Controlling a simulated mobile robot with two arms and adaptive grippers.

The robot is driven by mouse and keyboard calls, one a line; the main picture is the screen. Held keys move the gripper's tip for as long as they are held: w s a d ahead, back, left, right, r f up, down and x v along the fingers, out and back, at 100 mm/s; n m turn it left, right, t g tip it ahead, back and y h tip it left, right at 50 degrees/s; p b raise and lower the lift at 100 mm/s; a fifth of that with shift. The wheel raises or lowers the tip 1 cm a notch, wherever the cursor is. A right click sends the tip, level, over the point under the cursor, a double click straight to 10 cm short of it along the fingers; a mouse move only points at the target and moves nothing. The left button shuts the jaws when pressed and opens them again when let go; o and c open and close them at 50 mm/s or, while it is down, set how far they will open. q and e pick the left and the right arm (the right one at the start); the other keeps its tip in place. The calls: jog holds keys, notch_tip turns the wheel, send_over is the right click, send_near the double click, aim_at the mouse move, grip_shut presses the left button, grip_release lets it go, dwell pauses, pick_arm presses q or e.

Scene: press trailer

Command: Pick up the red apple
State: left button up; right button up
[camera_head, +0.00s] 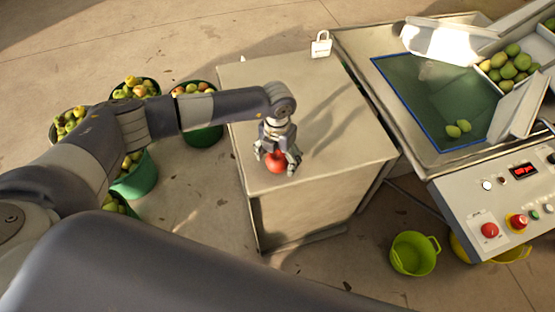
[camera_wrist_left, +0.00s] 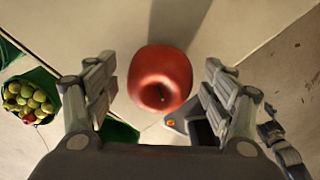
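The red apple (camera_head: 276,162) sits on the top of a pale box-like table (camera_head: 318,171), near its front left part. My left gripper (camera_head: 278,166) is over the apple from above, with its fingers on either side. In the left wrist view the apple (camera_wrist_left: 160,80) lies between the two open fingers of the left gripper (camera_wrist_left: 160,98), with a visible gap on each side. The apple's stem hollow faces the camera. In the head view the fingers partly cover the apple. My right gripper is not in either view.
Green buckets of apples and pears (camera_head: 205,136) stand on the floor left of the table. A small white padlock-shaped object (camera_head: 321,45) stands at the table's far edge. A machine with a control panel (camera_head: 500,200) is at the right. A lime bucket (camera_head: 412,254) is on the floor.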

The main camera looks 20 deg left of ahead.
aim_at(280, 158)
pick_arm(q)
jog(key=c, duration=0.9)
jog(key=shift+o, duration=0.2)
jog(key=shift+r, duration=0.1)
jog(key=shift+r+b, duration=0.3)
jog(key=shift+r, duration=0.05)
jog(key=shift+s+d+r+b, duration=0.15)
jog(key=shift+d+r+b, duration=0.2)
jog(key=shift+r, duration=0.3)
jog(key=shift+s+d+r+b, duration=0.15)
jog(key=shift+r+b, duration=0.25)
jog(key=shift+r, duration=0.2)
jog(key=s+d+r+b, duration=0.1)
jog(key=s+d+b, duration=0.3)
jog(key=s+d, duration=0.4)
jog(key=shift+d+r, duration=0.35)
jog(key=shift+d, duration=1.85)
